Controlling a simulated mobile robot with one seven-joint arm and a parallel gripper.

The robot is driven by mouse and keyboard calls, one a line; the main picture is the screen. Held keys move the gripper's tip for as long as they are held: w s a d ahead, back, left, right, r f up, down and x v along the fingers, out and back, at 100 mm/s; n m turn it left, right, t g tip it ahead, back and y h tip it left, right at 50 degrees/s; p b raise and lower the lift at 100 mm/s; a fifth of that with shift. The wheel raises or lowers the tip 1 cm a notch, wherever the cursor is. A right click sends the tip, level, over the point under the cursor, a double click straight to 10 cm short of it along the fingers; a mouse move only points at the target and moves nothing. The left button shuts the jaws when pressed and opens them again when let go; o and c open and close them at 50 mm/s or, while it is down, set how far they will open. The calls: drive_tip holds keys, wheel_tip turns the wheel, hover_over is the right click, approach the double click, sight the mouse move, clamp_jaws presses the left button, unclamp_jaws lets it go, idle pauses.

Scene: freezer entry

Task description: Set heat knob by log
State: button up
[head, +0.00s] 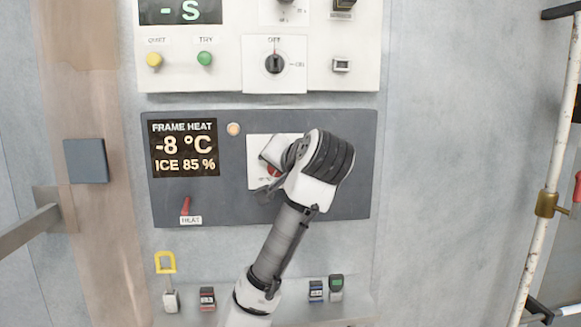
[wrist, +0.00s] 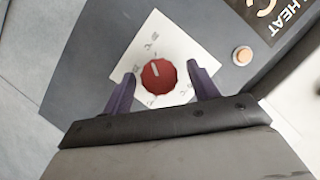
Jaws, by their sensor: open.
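The red heat knob (wrist: 159,77) sits on a white square plate (wrist: 153,43) in the wrist view, with a pale pointer mark on its face. The small print around it is too small to read. My gripper (wrist: 164,82) is open, with one finger on each side of the knob and a gap visible beside it. In the head view my gripper (head: 268,177) is in front of the plate (head: 258,146) and hides most of the knob. The frame heat display (head: 184,148) reads -8 °C, ICE 85 %. No log shows clearly.
A red HEAT lever (head: 185,205) and a round light (head: 234,129) are on the same grey panel (head: 230,205). Above are an OFF dial (head: 275,64), a yellow button (head: 154,60) and a green button (head: 205,59). A pipe (head: 548,190) runs at right.

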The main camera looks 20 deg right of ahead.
drive_tip(key=p+v, duration=0.3)
drive_tip(key=v, duration=0.9)
drive_tip(key=shift+s+p, duration=0.25)
drive_tip(key=shift+p, duration=0.15)
